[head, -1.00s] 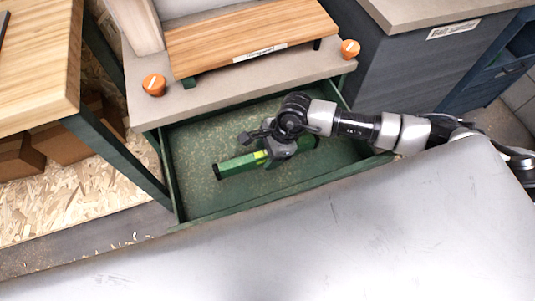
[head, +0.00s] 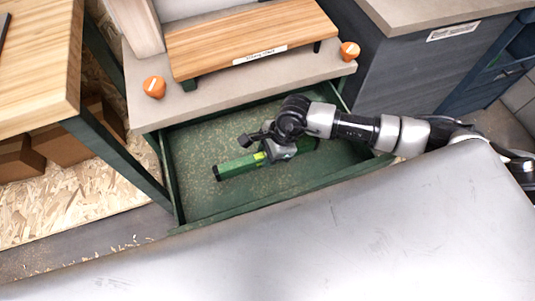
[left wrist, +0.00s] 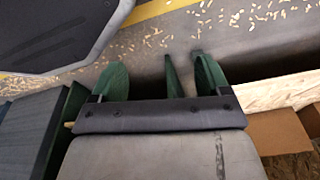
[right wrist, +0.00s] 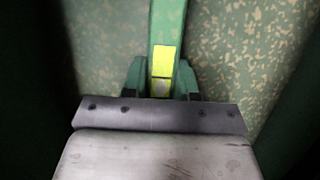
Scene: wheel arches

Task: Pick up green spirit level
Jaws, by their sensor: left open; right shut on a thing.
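The green spirit level (head: 238,166) has dark ends and a yellow-green vial window near its middle. It is in or just over the open green drawer (head: 190,192), slanting up to the right; I cannot tell whether it touches the drawer floor. My right gripper (head: 272,153) is shut on the level near its middle and hides part of it. In the right wrist view the level (right wrist: 166,25) runs between the two green fingers (right wrist: 160,80), with the vial window just ahead of them. My left gripper (left wrist: 163,80) is open and empty, seen only in the left wrist view.
A wooden table (head: 40,60) stands left, a dark cabinet (head: 400,65) right. Wood chips (left wrist: 240,15) lie on the floor under my left gripper.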

